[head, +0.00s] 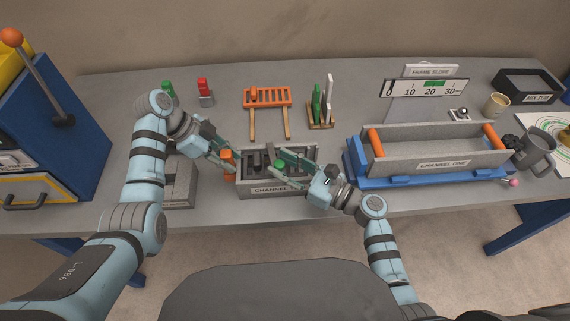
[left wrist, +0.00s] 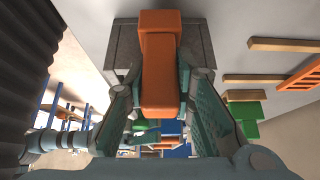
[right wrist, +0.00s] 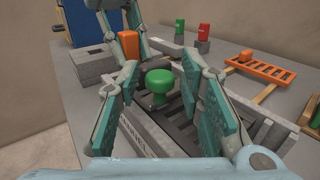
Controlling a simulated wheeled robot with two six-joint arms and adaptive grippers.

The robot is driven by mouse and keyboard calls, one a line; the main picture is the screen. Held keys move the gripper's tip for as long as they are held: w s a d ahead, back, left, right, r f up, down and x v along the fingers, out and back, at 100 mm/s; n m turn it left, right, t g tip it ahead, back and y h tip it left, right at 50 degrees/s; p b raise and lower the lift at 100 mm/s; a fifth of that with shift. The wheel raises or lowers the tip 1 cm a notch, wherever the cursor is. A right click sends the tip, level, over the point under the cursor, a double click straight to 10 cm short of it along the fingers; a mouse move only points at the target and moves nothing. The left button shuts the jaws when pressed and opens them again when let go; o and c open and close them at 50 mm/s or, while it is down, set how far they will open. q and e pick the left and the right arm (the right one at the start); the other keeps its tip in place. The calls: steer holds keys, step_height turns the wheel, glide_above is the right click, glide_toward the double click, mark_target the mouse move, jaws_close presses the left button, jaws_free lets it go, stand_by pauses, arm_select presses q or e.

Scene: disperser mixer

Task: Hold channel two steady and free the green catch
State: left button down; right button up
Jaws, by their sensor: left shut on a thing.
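Channel two (head: 247,189) is a grey slotted trough at the middle front of the table; its label is partly covered by my right gripper. An orange handle (head: 228,156) is at its left end. My left gripper (head: 223,158) is shut on this handle, which fills the space between the fingers in the left wrist view (left wrist: 160,65). The green catch (head: 281,164) is a round knob above the slots, clear in the right wrist view (right wrist: 159,80). My right gripper (head: 277,168) is open, its fingers either side of the knob with gaps showing.
Channel one (head: 444,163) sits in a blue cradle to the right. A grey block (head: 180,188) lies left of channel two. Behind stand green and red pieces (head: 204,88), an orange rack (head: 267,97) and a small wooden stand (head: 321,122). Table between them is clear.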

jaws_close()
steer(key=d+n+g+y, duration=0.1)
steer(key=g, duration=0.1)
steer(key=w+d+n+g+y, duration=0.1)
steer(key=n+g, duration=0.1)
steer(key=shift+w+d, duration=0.1)
steer(key=shift+d, duration=0.1)
steer(key=shift+o, duration=1.7)
jaws_free()
steer(key=v, duration=1.2)
